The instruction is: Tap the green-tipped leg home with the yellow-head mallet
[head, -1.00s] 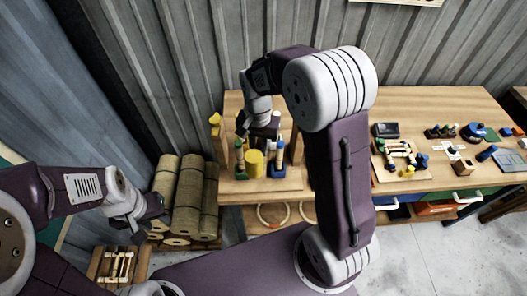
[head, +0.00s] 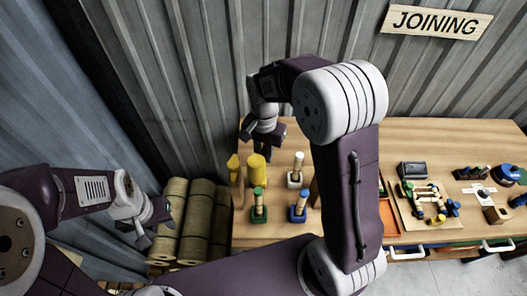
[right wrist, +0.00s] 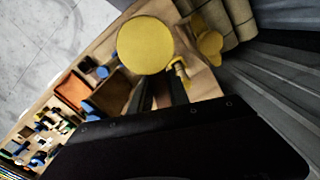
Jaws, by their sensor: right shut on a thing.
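The green-tipped leg (head: 258,202) stands upright on a green base on the bench in the head view. The yellow-head mallet (head: 257,168) is just behind it, under my right gripper (head: 264,150). In the right wrist view its round yellow head (right wrist: 145,45) fills the space beyond the fingers, and the right gripper (right wrist: 160,95) is shut on the mallet; the grip on the handle is mostly hidden. The head is apart from the leg in the head view. My left gripper (head: 155,226) is open and empty, left of the bench near the rattan rolls.
A blue-tipped leg (head: 298,207) and a white-tipped one (head: 296,170) stand to the right. Another yellow piece (head: 233,166) is at the left. Rattan rolls (head: 197,218) stand left of the bench. A parts board (head: 425,205) lies farther right. A corrugated wall is behind.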

